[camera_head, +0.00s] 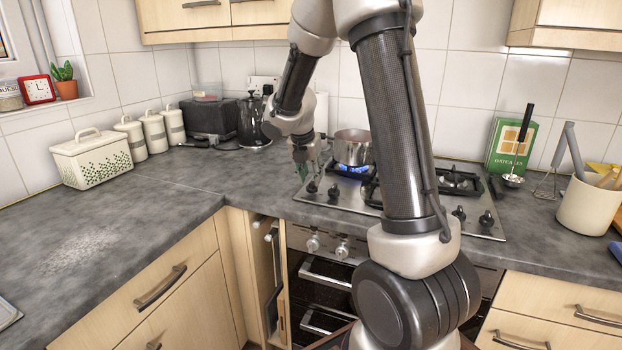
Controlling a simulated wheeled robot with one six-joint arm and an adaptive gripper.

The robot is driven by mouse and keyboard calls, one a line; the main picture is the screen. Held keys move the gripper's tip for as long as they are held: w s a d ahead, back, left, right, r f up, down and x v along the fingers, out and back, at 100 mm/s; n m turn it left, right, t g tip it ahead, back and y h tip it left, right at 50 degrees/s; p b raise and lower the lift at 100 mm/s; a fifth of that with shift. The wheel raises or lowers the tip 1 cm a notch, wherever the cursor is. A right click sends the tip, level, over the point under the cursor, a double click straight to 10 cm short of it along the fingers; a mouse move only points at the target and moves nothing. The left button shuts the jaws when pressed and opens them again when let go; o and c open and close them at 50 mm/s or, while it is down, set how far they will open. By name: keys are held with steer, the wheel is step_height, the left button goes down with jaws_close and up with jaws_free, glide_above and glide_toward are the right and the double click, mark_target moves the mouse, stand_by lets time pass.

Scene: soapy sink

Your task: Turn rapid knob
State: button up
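The gas hob (468,222) is set in the grey worktop, with dark knobs along its front edge. Two knobs show at the left, a left one (311,186) and one beside it (334,192). Two more show at the right, an inner one (459,213) and an outer one (487,219). I cannot tell which is the rapid knob, and my arm hides the middle of the front edge. My gripper (303,170) points down at the hob's left end, just above and behind the left knob. It is small and partly dark, so its finger opening is unclear.
A steel pot (352,147) stands on a back burner with a blue flame (352,169) lit beneath it, close right of my gripper. A black kettle (252,122) stands to the left. A green box (510,147) and ladle are right. The left worktop (150,215) is mostly clear.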

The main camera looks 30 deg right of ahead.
steer(key=shift+x, duration=1)
